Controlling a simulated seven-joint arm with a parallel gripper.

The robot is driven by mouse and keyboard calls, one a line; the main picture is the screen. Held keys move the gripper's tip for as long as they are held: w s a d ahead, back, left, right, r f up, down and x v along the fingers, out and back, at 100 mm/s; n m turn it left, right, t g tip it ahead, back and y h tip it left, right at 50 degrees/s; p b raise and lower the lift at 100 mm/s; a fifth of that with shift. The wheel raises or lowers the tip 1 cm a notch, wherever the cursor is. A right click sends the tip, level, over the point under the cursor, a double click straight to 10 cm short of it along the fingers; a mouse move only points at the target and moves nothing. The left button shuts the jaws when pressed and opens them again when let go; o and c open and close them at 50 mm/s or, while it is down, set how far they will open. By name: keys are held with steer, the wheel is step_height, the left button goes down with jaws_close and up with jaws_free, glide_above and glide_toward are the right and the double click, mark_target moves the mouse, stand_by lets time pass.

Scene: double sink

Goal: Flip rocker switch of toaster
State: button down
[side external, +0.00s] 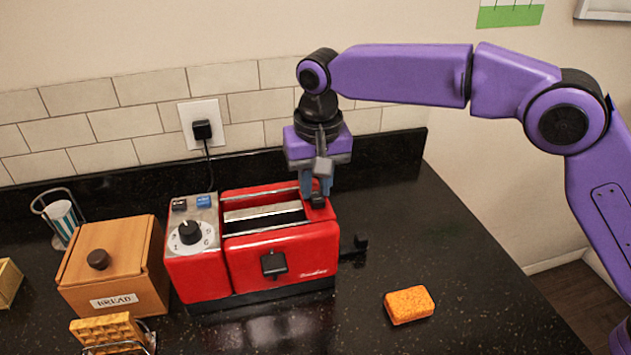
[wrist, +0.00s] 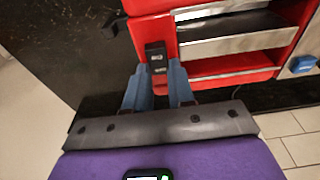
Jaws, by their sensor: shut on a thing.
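The red toaster (side external: 285,258) stands on the black counter, with open bread slots on top. Its black rocker switch (wrist: 156,57) with pale markings sits on the red top near one end of the slots; it also shows in the side view (side external: 318,200). My gripper (side external: 316,191) points down at the right back end of the toaster. In the wrist view its blue fingers (wrist: 157,70) are on either side of the switch, shut on it. The exact contact at the fingertips is hard to see.
The toaster also has a dial (side external: 190,233), a blue button (side external: 203,201), a front lever (side external: 273,264) and a right side lever (side external: 355,244). A wooden bread box (side external: 115,268) stands close on the left. A sponge (side external: 409,305) lies on the right, with clear counter around it.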

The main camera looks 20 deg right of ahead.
mark_target(319, 199)
steer(key=c, duration=1)
jaws_free()
steer(key=shift+o, duration=0.2)
steer(key=shift+r, duration=0.1)
step_height(319, 199, up, 12)
steer(key=s, duration=0.1)
steer(key=shift+s, duration=0.3)
steer(key=shift+d, duration=0.1)
